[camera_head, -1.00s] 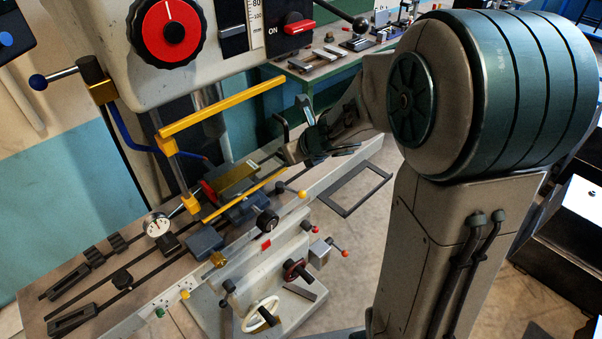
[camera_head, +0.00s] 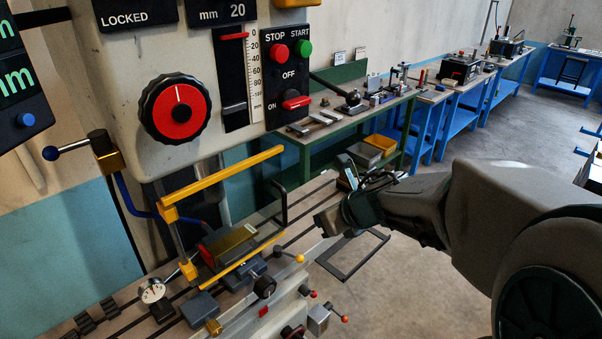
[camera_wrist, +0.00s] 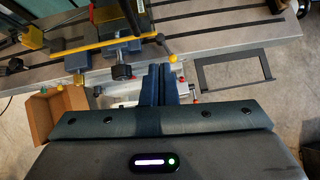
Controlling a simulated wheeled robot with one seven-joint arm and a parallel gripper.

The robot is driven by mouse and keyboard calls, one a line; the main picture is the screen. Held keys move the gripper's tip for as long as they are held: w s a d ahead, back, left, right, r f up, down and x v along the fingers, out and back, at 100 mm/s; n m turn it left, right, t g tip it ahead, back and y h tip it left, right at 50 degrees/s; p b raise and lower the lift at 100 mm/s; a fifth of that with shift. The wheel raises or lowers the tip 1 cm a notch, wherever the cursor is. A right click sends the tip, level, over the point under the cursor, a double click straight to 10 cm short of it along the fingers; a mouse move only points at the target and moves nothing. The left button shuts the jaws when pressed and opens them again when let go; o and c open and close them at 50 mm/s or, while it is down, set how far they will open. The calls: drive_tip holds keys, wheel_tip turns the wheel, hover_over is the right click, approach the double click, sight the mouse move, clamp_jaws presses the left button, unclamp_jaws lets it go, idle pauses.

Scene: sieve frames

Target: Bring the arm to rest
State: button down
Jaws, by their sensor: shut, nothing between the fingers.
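My gripper (camera_wrist: 160,72) is shut and empty in the wrist view, its two dark blue fingers side by side. The fingertips are hard to make out there. The vise block (camera_head: 230,243) lies left of my wrist, under a yellow guard bar (camera_head: 225,180).
The machine head (camera_head: 240,80) with its red dial stands at left. A black frame (camera_head: 352,262) is below my wrist. A cardboard box (camera_wrist: 52,112) shows left in the wrist view. A bench (camera_head: 340,125) stands behind; open floor lies to the right.

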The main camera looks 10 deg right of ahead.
drive_tip(key=s+d+r+m+t+h+b, duration=0.15)
drive_tip(key=d+m+h, duration=0.25)
drive_tip(key=m, duration=0.8)
drive_tip(key=d+r+m+t+h+b, duration=0.1)
drive_tip(key=d+r+m+h+b, duration=0.2)
drive_tip(key=m, duration=0.9)
drive_tip(key=s+a+f+m+g+y+b, duration=0.1)
drive_tip(key=s+a+f+m+g, duration=0.2)
drive_tip(key=s+f+m, duration=0.2)
drive_tip(key=s+a+f+m+g+y, duration=0.1)
drive_tip(key=s+a+f+m+g, duration=0.2)
drive_tip(key=s+m, duration=0.6)
wheel_tip(320, 180, down, 2)
drive_tip(key=m, duration=0.3)
drive_tip(key=shift+s+g+y+b, duration=0.25)
drive_tip(key=shift+g+y+b, duration=0.1)
drive_tip(key=shift+y, duration=0.05)
